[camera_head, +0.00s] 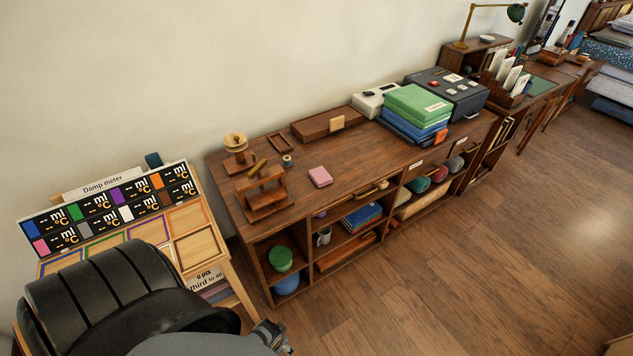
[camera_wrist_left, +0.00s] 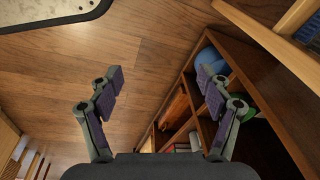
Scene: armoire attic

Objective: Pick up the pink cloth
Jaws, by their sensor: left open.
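The pink cloth (camera_head: 320,177) lies folded into a small block on top of the long wooden cabinet (camera_head: 370,165), near its front edge. It is not visible in the left wrist view. My left gripper (camera_wrist_left: 160,85) is open with nothing between its fingers. It hangs over the floor in front of the cabinet's open shelves, apart from the cloth. My right gripper is in neither view.
A wooden press-like stand (camera_head: 264,194) is left of the cloth, and a brown tray-like box (camera_head: 326,124) behind it. Green (camera_head: 417,103) and blue folded stacks lie to the right. A slanted damp meter board (camera_head: 110,205) stands left of the cabinet. The floor (camera_head: 450,260) in front is clear.

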